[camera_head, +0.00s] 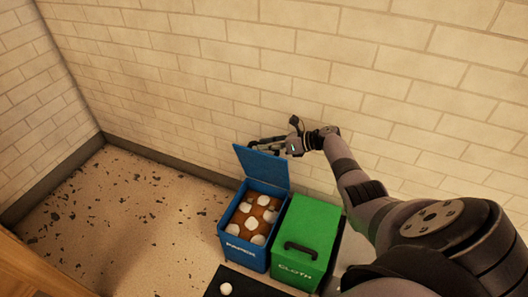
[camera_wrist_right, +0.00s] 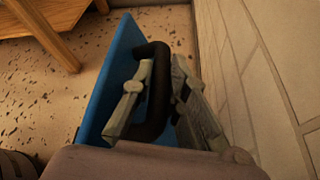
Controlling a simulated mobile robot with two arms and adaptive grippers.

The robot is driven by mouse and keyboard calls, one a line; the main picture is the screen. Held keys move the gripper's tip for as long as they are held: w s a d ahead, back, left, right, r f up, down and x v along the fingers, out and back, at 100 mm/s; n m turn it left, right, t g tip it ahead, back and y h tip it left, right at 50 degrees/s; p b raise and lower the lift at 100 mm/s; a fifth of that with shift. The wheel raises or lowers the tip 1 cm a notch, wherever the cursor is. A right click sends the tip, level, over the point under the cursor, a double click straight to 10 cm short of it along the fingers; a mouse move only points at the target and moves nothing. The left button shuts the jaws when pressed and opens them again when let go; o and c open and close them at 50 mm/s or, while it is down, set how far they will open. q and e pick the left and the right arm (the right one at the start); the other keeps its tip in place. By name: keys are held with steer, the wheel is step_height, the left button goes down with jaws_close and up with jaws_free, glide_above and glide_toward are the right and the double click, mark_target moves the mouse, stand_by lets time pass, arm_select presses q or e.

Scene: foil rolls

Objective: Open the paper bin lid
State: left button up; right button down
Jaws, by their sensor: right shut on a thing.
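The blue paper bin (camera_head: 242,256) stands on the floor near the wall. Its blue lid (camera_head: 262,170) is raised, standing steeply up at the wall side. Brown and white round items show inside the bin. My right gripper (camera_head: 268,146) is behind the lid's top, shut on the lid's black handle. In the right wrist view the gripper (camera_wrist_right: 160,100) has its fingers on either side of the black handle (camera_wrist_right: 158,85), with the blue lid (camera_wrist_right: 112,75) to the left. My left gripper is not in view.
The green cloth bin (camera_head: 307,235), lid closed with a black handle, stands right beside the paper bin. A black surface with a white ball (camera_head: 225,289) lies in front. The brick wall is close behind my gripper. Wooden furniture (camera_wrist_right: 50,30) shows in the wrist view. Floor at left is open.

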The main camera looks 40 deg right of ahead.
steer(key=shift+w+a+r, duration=0.1)
stand_by(0.3)
steer(key=c, duration=1.8)
jaws_free()
steer(key=shift+w, duration=0.1)
steer(key=shift+c, duration=0.2)
steer(key=shift+s, duration=0.2)
steer(key=shift+s+d, duration=0.3)
steer(key=shift+d, duration=0.05)
steer(key=v, duration=1.1)
steer(key=shift+s+a+r, duration=0.2)
steer(key=shift+a, duration=0.25)
steer(key=shift+s+f, duration=0.1)
steer(key=shift+s, duration=0.05)
